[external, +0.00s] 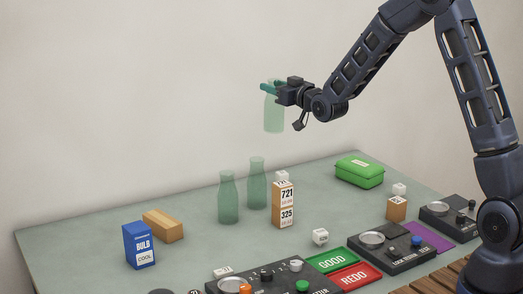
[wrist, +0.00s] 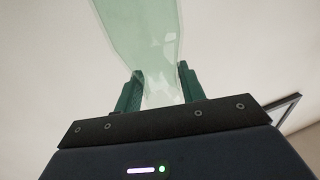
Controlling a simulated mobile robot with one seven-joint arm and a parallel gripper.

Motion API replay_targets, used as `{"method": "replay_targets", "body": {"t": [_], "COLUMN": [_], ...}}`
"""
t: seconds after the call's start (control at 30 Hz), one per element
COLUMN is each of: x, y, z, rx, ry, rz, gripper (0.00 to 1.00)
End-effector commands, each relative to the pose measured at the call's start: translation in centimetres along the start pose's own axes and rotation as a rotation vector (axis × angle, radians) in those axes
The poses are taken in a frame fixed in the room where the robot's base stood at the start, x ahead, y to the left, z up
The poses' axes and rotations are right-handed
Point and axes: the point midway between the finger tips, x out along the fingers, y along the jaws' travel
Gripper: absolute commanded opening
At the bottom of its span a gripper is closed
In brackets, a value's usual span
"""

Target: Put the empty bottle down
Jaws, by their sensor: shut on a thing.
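My gripper (external: 275,86) is raised well above the table (external: 80,268). Its green fingers are shut on the neck of a pale green see-through bottle (external: 274,114), which hangs upright and clear of everything below. In the wrist view the bottle (wrist: 150,40) sits between the two fingers (wrist: 160,90) and looks empty. Two similar green bottles stand upright on the table, one at left (external: 229,199) and one just behind it at right (external: 257,184). The task does not show which bottle it names, but the held one holds no visible contents.
A green case (external: 360,172), green GOOD mat (external: 331,260), red REDO mat (external: 356,275) and dark control panels (external: 391,252) fill the right.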

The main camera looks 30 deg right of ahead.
Motion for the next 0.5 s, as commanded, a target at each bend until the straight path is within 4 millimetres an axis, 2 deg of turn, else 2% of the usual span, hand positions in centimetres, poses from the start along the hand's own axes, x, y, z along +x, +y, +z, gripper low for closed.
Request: {"method": "replay_targets", "body": {"t": [0.03,0.1,0.27,0.5], "x": [-0.1,-0.2,-0.9,-2.9], "y": [2.3,5.0,11.0,19.9], "z": [-0.4,-0.7,-1.4,-2.5], "rx": [-0.002,-0.002,-0.005,-0.01], "ry": [0.002,0.003,0.002,-0.005], "rz": [0.017,0.033,0.07,0.13], "gripper": [0.0,0.0,0.0,0.0]}}
